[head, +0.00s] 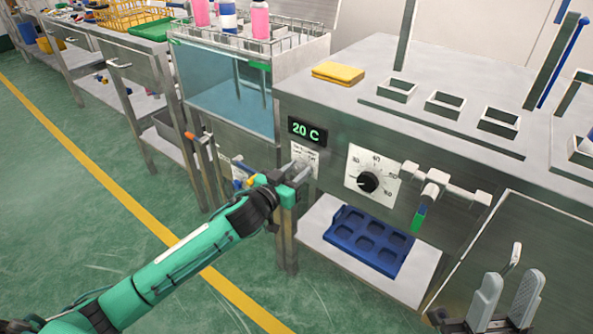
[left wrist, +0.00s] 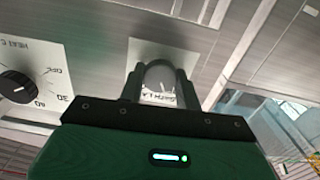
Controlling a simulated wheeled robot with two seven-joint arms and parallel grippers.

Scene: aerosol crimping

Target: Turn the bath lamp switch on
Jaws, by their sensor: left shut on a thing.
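The bath lamp switch (left wrist: 159,76) is a small grey rounded piece on a pale label plate, partly hidden between my fingers in the left wrist view. The label reads partly as "BATH LA". In the head view the plate (head: 305,157) is on the bench front below the "20 C" display, and my gripper covers the switch itself. My left gripper (head: 297,178) is shut on the switch, with one finger on each side of it in the left wrist view (left wrist: 159,87). Whether the lamp is lit cannot be told. My right gripper (head: 506,300) is at the lower right, open and empty, its grey fingers apart.
A heat dial (head: 368,182) with a black knob is just right of the plate. A blue tray (head: 366,240) lies on the shelf below. The water bath (head: 232,92) stands left. The floor in front is clear.

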